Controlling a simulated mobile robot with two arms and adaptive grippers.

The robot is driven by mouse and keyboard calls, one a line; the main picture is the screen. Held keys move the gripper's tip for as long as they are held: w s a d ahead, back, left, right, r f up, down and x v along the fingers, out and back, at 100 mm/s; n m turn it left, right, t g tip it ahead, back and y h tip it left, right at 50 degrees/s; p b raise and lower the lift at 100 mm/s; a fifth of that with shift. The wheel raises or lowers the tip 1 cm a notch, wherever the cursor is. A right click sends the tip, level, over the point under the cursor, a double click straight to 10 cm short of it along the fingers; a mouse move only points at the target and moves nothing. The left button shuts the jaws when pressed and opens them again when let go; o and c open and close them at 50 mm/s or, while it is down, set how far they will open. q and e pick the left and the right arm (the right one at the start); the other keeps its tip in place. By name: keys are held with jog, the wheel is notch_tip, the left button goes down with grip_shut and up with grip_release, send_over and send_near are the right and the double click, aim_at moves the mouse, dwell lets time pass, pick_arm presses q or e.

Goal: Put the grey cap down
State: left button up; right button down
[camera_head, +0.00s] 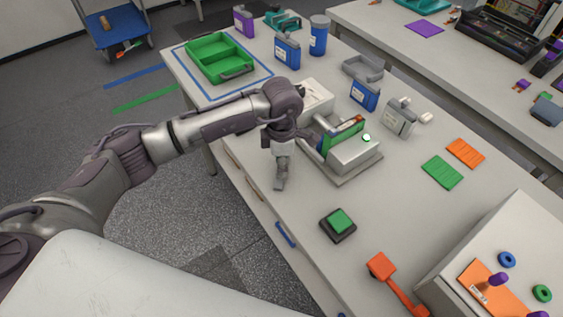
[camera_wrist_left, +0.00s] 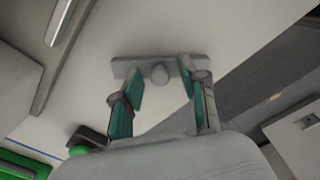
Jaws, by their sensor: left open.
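My left gripper (camera_head: 280,184) points down over the near edge of the long white table, just left of the battery cycler. In the left wrist view its two teal-padded fingers (camera_wrist_left: 163,92) are open and apart. The grey cap (camera_wrist_left: 159,73), a flat grey bar with a round knob in its middle, shows at the fingertips, the knob between them with gaps on both sides. I cannot tell whether the cap touches the table. In the head view the cap is not clear behind the fingers. My right gripper is not in view.
The grey cycler (camera_head: 355,152) holds a green battery (camera_head: 342,134) and shows a green light. A green button (camera_head: 338,222) stands nearer on the table. A grey battery (camera_head: 399,118) and a blue battery (camera_head: 364,95) stand beyond the cycler. A green tray (camera_head: 219,57) is at the far left.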

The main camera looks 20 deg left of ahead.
pick_arm(q)
jog(key=shift+r, duration=0.25)
notch_tip(320, 180, up, 12)
jog(key=b, duration=0.3)
jog(key=shift+d+f, duration=0.1)
jog(key=shift+f, duration=0.05)
